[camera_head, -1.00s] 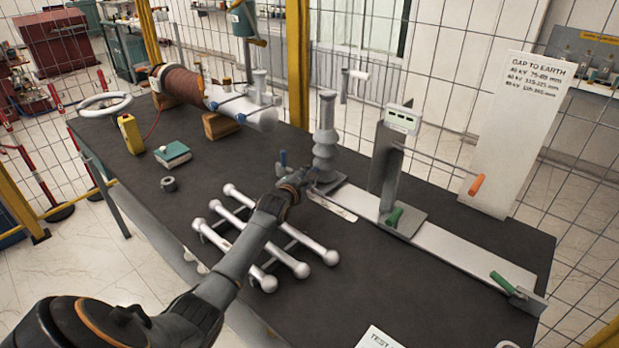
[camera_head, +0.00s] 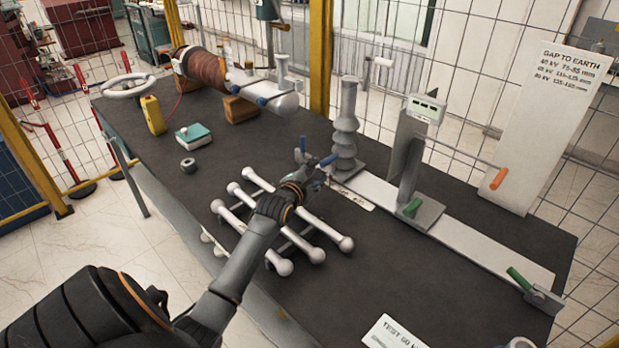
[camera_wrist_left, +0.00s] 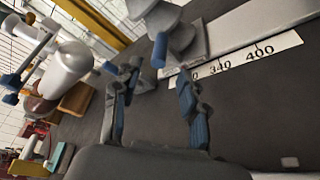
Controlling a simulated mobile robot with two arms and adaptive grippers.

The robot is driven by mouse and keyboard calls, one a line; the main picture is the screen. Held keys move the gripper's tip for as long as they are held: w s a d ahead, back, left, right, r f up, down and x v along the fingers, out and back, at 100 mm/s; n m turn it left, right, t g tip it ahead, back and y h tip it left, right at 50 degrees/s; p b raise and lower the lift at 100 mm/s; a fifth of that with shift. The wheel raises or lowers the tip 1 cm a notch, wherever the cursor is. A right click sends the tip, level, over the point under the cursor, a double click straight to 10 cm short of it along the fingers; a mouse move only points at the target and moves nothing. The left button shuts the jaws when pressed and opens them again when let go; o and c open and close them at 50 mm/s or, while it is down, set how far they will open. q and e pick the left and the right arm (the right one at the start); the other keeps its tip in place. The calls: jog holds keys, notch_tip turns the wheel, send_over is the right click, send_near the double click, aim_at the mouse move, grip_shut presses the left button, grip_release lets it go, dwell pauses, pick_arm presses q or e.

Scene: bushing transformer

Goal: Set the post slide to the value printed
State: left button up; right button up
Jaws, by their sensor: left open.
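A grey upright post (camera_head: 405,155) with a small display box (camera_head: 426,108) stands on a pale flat rail (camera_head: 470,245). Its base carries a green handle (camera_head: 412,207); the display digits are too small to read. A ribbed grey insulator (camera_head: 345,125) stands at the rail's far left end, beside a white scale strip (camera_head: 352,194). In the left wrist view the scale (camera_wrist_left: 250,55) reads 340 and 400, and a blue handle (camera_wrist_left: 158,50) shows by the insulator. My left gripper (camera_head: 314,157) is open and empty, short of the insulator; its spread fingers also show in the wrist view (camera_wrist_left: 157,108). My right gripper is not seen.
A board (camera_head: 550,130) lists gap ranges in mm for several kV values. White ball-ended rods (camera_head: 280,215) lie below my left forearm. A second green handle (camera_head: 520,278) sits at the rail's near end, and a test card (camera_head: 395,332) lies at the front edge.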

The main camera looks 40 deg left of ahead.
pick_arm(q)
jog(key=shift+v, duration=2.15)
jog(key=shift+a, duration=0.1)
